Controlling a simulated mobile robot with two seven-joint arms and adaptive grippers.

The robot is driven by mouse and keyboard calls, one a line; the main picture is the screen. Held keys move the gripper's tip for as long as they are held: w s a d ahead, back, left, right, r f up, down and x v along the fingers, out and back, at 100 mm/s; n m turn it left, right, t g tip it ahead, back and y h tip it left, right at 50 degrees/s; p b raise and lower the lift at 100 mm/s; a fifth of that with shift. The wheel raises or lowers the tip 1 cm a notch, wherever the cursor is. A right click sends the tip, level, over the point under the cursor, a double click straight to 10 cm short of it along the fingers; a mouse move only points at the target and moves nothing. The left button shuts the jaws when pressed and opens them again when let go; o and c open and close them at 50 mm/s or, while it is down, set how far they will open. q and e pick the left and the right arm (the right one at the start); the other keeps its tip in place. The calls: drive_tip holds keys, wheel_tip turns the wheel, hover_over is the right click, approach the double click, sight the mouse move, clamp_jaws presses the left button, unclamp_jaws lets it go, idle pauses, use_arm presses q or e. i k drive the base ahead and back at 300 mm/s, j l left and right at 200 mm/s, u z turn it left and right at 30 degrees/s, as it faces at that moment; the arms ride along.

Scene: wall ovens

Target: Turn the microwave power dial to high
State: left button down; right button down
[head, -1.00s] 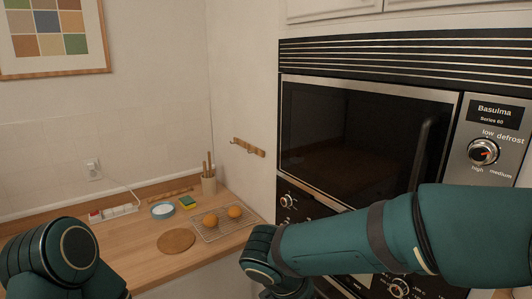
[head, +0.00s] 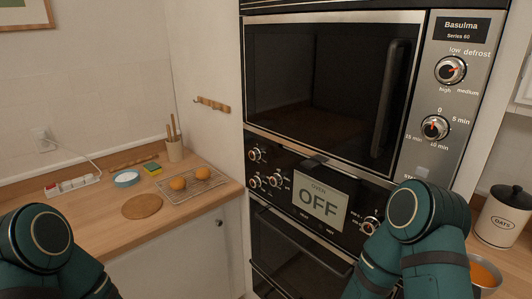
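The microwave (head: 318,100) is set in the wall with its dark door shut. Its power dial (head: 450,70) is the upper round knob on the silver panel (head: 428,165) to the right of the door. Labels low, defrost, medium and high stand around it. A red mark shows on the dial's face, toward its right side; which label it points at is too small to tell. The timer dial (head: 435,129) sits below it. Both of my grippers are out of view; only arm links show at the lower left and lower right, apart from the dial.
An oven with a display reading OFF (head: 319,204) and several knobs lies below the microwave. A vertical door handle (head: 391,97) stands left of the panel. The left counter holds a rack (head: 207,186) with orange items. An oats canister (head: 502,217) and a bowl (head: 483,275) are at right.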

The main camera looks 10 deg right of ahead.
sight(451, 71)
drive_tip(key=i+j+z, duration=0.1)
drive_tip(key=z, duration=0.35)
drive_tip(key=j+z, duration=0.4)
drive_tip(key=i+j+z, duration=0.1)
drive_tip(key=j+z, duration=0.15)
drive_tip(key=z, duration=0.2)
